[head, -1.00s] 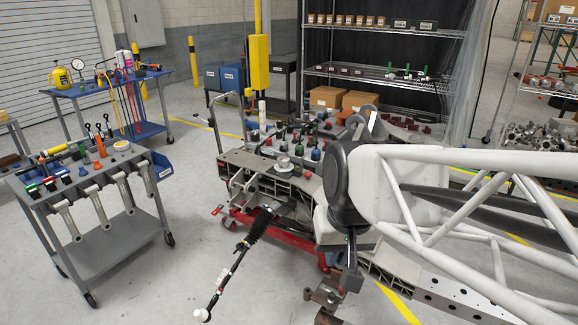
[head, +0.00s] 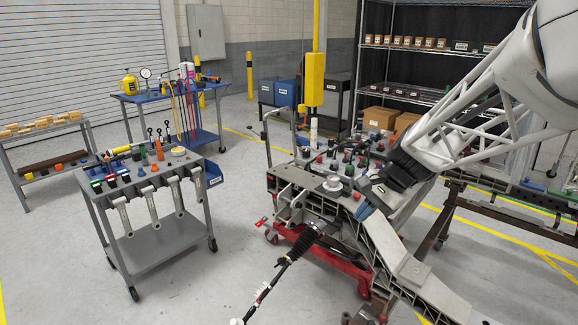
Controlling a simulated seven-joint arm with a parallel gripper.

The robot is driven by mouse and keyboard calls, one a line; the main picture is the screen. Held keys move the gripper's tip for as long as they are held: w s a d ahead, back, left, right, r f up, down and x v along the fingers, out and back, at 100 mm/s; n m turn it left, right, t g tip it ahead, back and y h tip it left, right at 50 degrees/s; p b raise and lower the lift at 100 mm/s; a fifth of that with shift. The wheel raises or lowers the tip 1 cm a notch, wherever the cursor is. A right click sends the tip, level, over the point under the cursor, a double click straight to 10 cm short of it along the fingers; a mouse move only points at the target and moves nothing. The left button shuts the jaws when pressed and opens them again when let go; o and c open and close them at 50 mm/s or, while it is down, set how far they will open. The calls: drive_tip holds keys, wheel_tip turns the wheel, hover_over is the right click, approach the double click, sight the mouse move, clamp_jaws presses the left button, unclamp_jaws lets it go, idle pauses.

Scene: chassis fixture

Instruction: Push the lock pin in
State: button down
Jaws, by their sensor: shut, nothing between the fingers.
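The chassis fixture (head: 385,240) is a pale grey metal frame on a red wheeled base (head: 330,262). Several red, blue, green and black knobs stand on its top, with a round light grey part (head: 332,184) near the front edge. I cannot tell which small part is the lock pin. A small red piece (head: 262,222) shows at the fixture's left side. My gripper (head: 376,189) is black, reaches in from the upper right and is just over the fixture top, right of the round part. Its fingertips are small and partly lost against dark parts; it looks shut and empty.
A grey cart (head: 150,262) with tools and hanging links stands left of the fixture. A black shaft (head: 270,278) juts out low toward the front. A yellow post (head: 315,80) rises behind. Floor between cart and fixture is clear.

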drive_tip(key=w+d+f+m+t+y, duration=0.2)
drive_tip(key=w+d+f+m, duration=0.3)
drive_tip(key=w+d, duration=0.4)
drive_tip(key=w+d+f+m+t+y, duration=0.2)
drive_tip(key=w+d+f+m, duration=0.3)
drive_tip(key=w+d+f, duration=0.3)
drive_tip(key=w+d+f+m+t+y, duration=0.2)
drive_tip(key=w+d+f+m+t, duration=0.2)
drive_tip(key=w+d, duration=0.6)
drive_tip(key=w+f+m, duration=0.1)
drive_tip(key=w+f, duration=0.1)
drive_tip(key=w, duration=0.3)
drive_tip(key=shift+w+f+y, duration=0.25)
drive_tip(key=shift+f+y, duration=0.1)
drive_tip(key=shift+y, duration=0.05)
drive_tip(key=shift+w+a, duration=0.1)
approach(351, 194)
drive_tip(key=shift+w+a+f, duration=0.5)
drive_tip(key=shift+a+f, duration=0.2)
drive_tip(key=shift+a, duration=0.2)
drive_tip(key=shift+w+a+f, duration=0.1)
drive_tip(key=shift+w+a, duration=0.3)
drive_tip(key=shift+a, duration=0.2)
